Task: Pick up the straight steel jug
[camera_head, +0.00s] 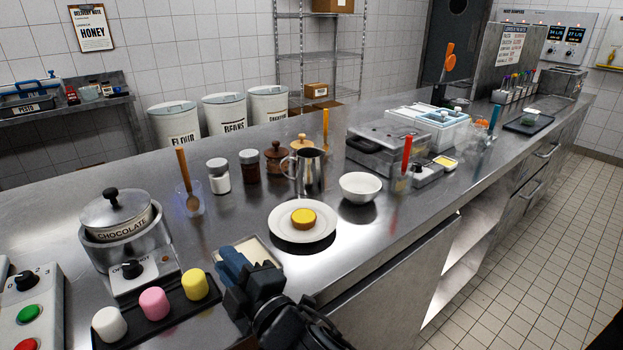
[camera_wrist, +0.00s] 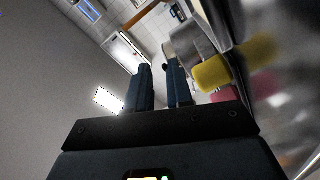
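The straight steel jug (camera_head: 309,172) stands upright on the steel counter, behind the white plate and left of the white bowl. It has a handle on its left side. My gripper (camera_head: 237,268) is low at the counter's front edge, in front of the plate and well apart from the jug. In the wrist view my two blue fingers (camera_wrist: 160,88) stand apart with a gap between them and nothing held. I cannot make out the jug in the wrist view.
A plate (camera_head: 276,220) with a yellow-topped cake (camera_head: 303,218) lies in front of the jug. A bowl (camera_head: 361,187) stands to the right. Lidded jars (camera_head: 276,164) stand close behind and left. A chocolate pot (camera_head: 120,220) and coloured marshmallows (camera_head: 154,302) are at the left.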

